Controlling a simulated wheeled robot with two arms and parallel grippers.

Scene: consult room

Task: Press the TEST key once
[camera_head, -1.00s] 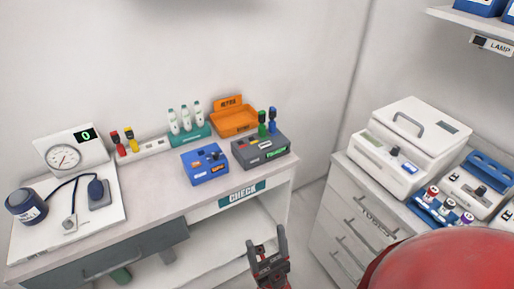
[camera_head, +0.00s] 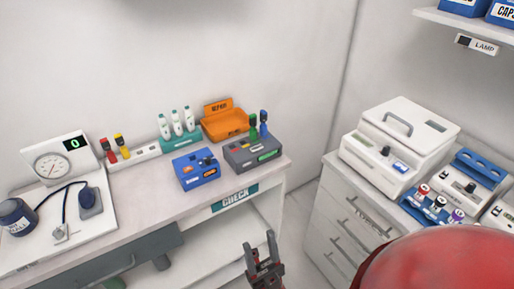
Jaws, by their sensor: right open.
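A grey box (camera_head: 239,155) with coloured keys and a green label, and two plugs, green and blue, at its back, stands near the right end of the desk. A blue box (camera_head: 188,181) with a dark knob and small orange and white marks stands to its left. No lettering reading TEST can be made out on either box, so I cannot tell which key it is. My right gripper (camera_head: 260,242) is open and empty, in front of the desk's front edge and lower in the picture than the boxes. My left gripper is not in view.
On the desk (camera_head: 150,193) are a gauge unit (camera_head: 48,148), a white socket strip (camera_head: 142,153), a teal bottle rack (camera_head: 184,142) and an orange tray (camera_head: 228,128). A drawer cabinet (camera_head: 325,215) with a white machine (camera_head: 365,162) stands right, beyond a floor gap.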

